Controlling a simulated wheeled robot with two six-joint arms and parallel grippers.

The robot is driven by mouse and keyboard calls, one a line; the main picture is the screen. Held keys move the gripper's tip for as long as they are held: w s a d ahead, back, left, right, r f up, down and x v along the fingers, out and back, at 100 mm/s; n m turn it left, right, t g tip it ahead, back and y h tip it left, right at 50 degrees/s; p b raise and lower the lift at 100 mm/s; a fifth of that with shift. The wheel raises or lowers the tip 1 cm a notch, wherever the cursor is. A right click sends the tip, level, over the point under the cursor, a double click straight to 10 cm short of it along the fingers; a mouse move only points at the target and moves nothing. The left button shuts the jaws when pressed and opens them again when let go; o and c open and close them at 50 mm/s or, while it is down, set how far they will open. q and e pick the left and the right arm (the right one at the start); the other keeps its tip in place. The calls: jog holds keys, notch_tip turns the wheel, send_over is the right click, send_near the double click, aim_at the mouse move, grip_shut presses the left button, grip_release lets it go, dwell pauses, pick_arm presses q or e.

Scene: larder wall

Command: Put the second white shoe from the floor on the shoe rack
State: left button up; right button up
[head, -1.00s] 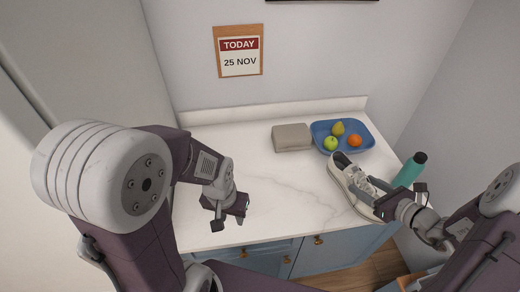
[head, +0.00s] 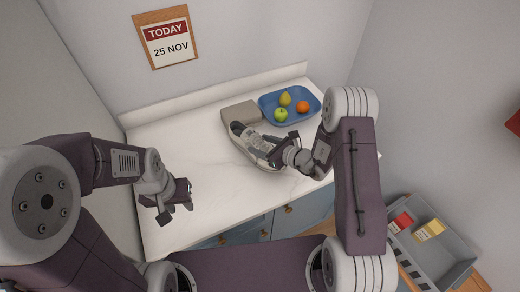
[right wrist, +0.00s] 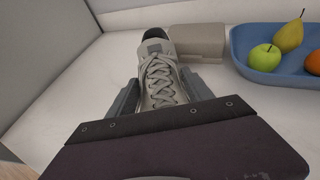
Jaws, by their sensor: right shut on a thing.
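A white shoe (head: 250,151) with grey laces is over the white counter, in front of a beige box. My right gripper (head: 272,150) is shut on it, with one finger on each side. No shoe rack and no other shoe are in view.
A beige box (head: 240,113) and a blue tray (head: 268,109) with a pear, an apple and an orange stand at the counter's back. A grey crate (head: 447,262) with red and yellow packs is at lower right. The counter's middle (head: 215,185) is clear.

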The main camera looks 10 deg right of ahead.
jog(key=shift+s+f, duration=0.1)
jog(key=shift+f, duration=0.15)
notch_tip(320, 180, down, 3)
jog(key=shift+r+p, duration=0.1)
jog(key=shift+p, duration=0.25)
jog(key=shift+f, duration=0.4)
jog(key=shift+f, duration=0.15)
jog(key=o, duration=1.6)
jog(key=shift+o, duration=0.8)
